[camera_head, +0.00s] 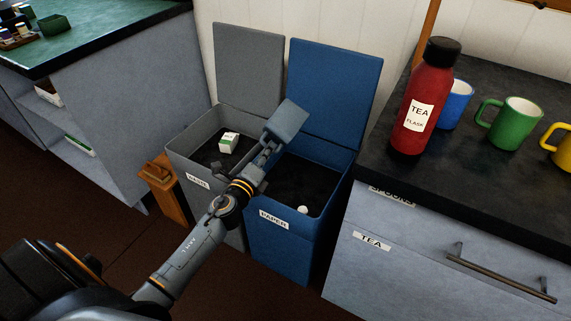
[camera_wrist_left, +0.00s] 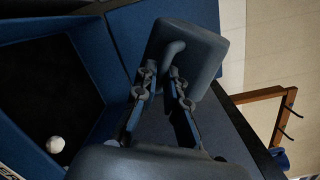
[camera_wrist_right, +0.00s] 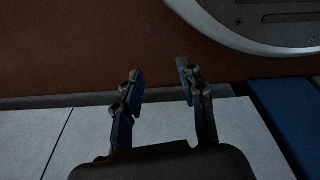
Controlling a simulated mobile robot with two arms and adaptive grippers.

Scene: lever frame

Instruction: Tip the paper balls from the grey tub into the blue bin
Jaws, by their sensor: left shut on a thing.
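The blue bin (camera_head: 292,258), labelled PAPER, stands open with its lid raised behind it. A white paper ball (camera_head: 303,209) lies on its dark floor; a ball also shows in the left wrist view (camera_wrist_left: 55,144). My left gripper (camera_head: 270,148) is shut on the handle of the grey tub (camera_head: 288,119) and holds it tilted above the back of the bin. The tub and its handle also show in the left wrist view (camera_wrist_left: 206,48). The inside of the tub is hidden. My right gripper (camera_wrist_right: 160,84) is open and empty, outside the head view.
A grey bin (camera_head: 180,150) holding a small white-and-green box (camera_head: 228,142) stands left of the blue bin. The right counter (camera_head: 390,190) carries a red flask (camera_head: 424,100) and several mugs near the blue bin. A brown wooden thing (camera_head: 163,185) stands at left.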

